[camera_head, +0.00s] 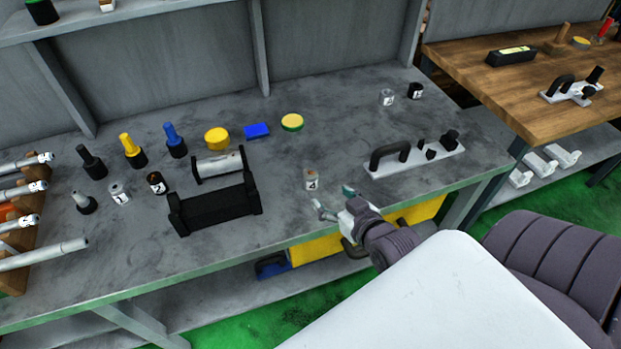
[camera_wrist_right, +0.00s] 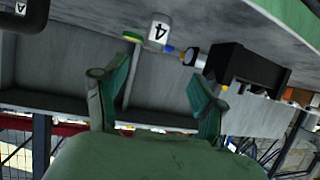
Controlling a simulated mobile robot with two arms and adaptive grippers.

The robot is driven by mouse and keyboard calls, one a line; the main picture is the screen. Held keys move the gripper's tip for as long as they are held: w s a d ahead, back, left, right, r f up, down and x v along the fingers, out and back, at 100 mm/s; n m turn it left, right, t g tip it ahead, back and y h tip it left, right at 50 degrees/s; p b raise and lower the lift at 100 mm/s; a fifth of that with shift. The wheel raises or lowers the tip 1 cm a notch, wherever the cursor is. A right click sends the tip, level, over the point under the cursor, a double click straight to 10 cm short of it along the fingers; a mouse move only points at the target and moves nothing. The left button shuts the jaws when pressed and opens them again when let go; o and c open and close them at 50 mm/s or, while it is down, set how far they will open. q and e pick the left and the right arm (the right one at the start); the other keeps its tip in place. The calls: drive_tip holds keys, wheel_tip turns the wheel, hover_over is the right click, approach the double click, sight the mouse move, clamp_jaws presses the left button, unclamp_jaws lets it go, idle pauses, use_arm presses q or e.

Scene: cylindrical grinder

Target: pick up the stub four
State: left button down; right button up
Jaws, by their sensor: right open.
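The stub four (camera_head: 311,180) is a small cylinder with a white label marked 4. It stands upright on the grey workbench near its front edge. In the right wrist view the stub four (camera_wrist_right: 159,31) shows beyond the fingertips, at the top centre. My right gripper (camera_head: 334,201) is open and empty, close in front of the stub and slightly to its right, apart from it. In the right wrist view its two green fingers (camera_wrist_right: 160,92) are spread wide. My left gripper is not in view.
A white plate with black handle (camera_head: 413,160) lies to the right. Stubs one (camera_head: 120,194) and another black-topped one (camera_head: 157,183) stand at left. The bench around the stub four is clear.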

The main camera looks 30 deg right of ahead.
sight(315, 180)
drive_tip(key=x, duration=0.8)
drive_tip(key=shift+w+d, duration=0.1)
drive_tip(key=shift+w, duration=0.05)
drive_tip(key=shift+d+f+p+x, duration=0.2)
drive_tip(key=shift+p+x, duration=0.1)
drive_tip(key=shift+x, duration=1.05)
drive_tip(key=shift+d+f+p+x, duration=0.15)
drive_tip(key=shift+p+x, duration=0.1)
drive_tip(key=shift+x, duration=1.1)
drive_tip(key=shift+s, duration=0.2)
drive_tip(key=shift+c, duration=0.2)
clamp_jaws()
drive_tip(key=shift+r, duration=0.15)
